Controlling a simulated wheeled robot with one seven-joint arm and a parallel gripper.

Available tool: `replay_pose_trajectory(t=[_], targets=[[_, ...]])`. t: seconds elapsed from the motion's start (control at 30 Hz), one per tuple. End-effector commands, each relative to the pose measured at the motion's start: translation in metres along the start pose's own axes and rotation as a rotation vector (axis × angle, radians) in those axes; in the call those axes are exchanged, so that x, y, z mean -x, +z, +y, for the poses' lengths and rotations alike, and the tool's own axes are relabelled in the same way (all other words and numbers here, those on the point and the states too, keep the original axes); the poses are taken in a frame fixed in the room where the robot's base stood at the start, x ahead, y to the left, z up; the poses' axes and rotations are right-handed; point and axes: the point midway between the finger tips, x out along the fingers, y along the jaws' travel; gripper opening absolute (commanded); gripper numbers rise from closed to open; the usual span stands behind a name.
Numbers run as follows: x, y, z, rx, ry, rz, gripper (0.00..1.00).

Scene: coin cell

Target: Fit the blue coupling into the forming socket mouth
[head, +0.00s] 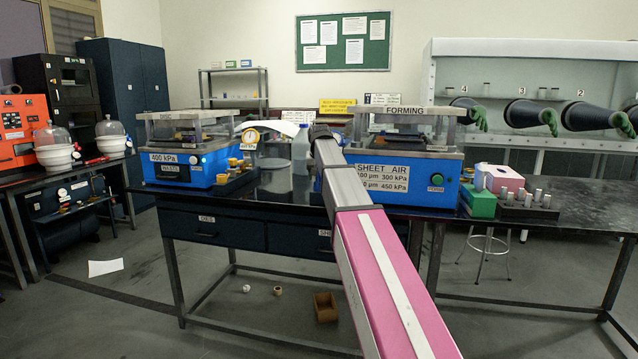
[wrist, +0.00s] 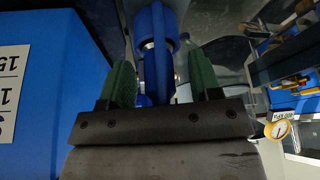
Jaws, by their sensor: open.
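The blue coupling (wrist: 157,72) appears in the wrist view as a slim blue part with a pale metal band, joined to a wider blue piece above. My gripper (wrist: 159,78) has green finger pads standing apart on either side of it, with a visible gap at the right; contact on the left is unclear. The blue forming press (head: 437,181) stands on the bench in the head view, right of my arm's end. Its blue side (wrist: 60,60) fills the left of the wrist view. I cannot make out the socket mouth.
A second blue press (head: 183,168) stands left on the dark bench, with a round gauge (head: 250,137) beside it. A green box (head: 478,202) and a rack of cylinders (head: 528,209) sit right of the forming press. A clear container (head: 301,145) stands behind my arm.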

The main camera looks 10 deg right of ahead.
Motion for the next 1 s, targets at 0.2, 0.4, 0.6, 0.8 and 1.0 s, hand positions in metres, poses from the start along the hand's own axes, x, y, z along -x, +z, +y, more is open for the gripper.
replay_pose_trajectory(t=[0.2,0.4,0.6,0.8,1.0], targets=[[0.001,0.0,0.0,0.0,0.0,0.0,0.35],[0.0,0.0,0.0,0.0,0.0,0.0,0.0],[0.0,0.0,0.0,0.0,0.0,0.0,0.0],[0.006,-0.003,0.0,0.0,0.0,0.0,0.0],[0.028,-0.013,0.0,0.0,0.0,0.002,0.0]])
